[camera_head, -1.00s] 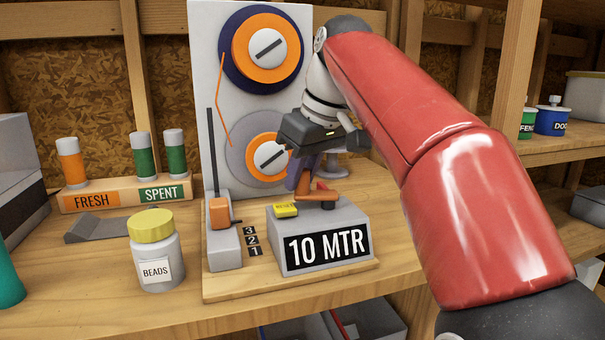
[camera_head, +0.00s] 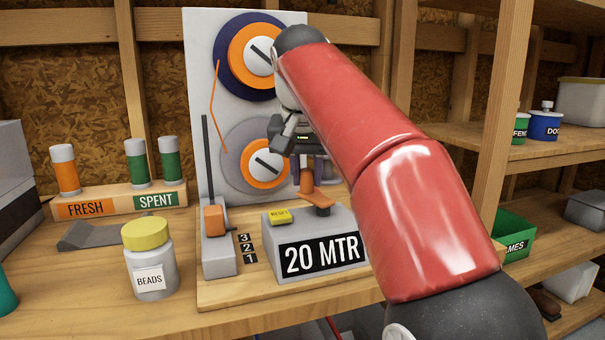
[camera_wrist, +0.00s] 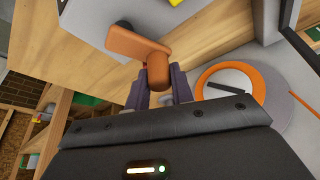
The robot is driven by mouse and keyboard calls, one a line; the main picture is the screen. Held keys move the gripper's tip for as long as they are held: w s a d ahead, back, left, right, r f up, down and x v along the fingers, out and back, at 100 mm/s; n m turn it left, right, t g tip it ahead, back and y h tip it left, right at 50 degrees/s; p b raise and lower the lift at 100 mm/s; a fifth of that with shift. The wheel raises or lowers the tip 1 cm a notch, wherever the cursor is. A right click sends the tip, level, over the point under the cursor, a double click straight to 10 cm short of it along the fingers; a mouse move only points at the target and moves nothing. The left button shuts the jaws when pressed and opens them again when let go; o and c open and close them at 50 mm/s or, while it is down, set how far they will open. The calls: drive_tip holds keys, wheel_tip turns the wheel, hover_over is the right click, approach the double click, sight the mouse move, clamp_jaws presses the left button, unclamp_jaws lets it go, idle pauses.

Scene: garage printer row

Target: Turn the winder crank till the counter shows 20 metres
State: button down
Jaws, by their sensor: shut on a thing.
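The winder stands on a wooden base on the bench, with a grey counter box whose display (camera_head: 322,255) reads 20 MTR. An orange crank (camera_head: 316,198) sits on top of the box, and its arm also shows in the wrist view (camera_wrist: 128,43). My gripper (camera_wrist: 160,88) is shut on the crank's upright orange handle. In the head view my gripper (camera_head: 306,180) is partly hidden by my arm. The upper spool (camera_head: 240,52) and lower spool (camera_head: 238,158) are on the upright grey panel. An orange filament line runs at their left.
A yellow reset button (camera_head: 280,217) is on the box, close to the crank. An orange lever slider (camera_head: 214,218) is at the panel's left. A bead jar (camera_head: 150,265) and a FRESH/SPENT rack (camera_head: 118,201) stand further left. Shelves are at right.

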drive_tip(key=shift+w+d+m+g+h, duration=0.15)
drive_tip(key=shift+d+m+h, duration=0.2)
drive_tip(key=shift+m, duration=0.55)
drive_tip(key=shift+w+d+m+g+h, duration=0.15)
drive_tip(key=shift+d+m+h, duration=0.2)
drive_tip(key=shift+m, duration=0.55)
drive_tip(key=c, duration=1.2)
unclamp_jaws()
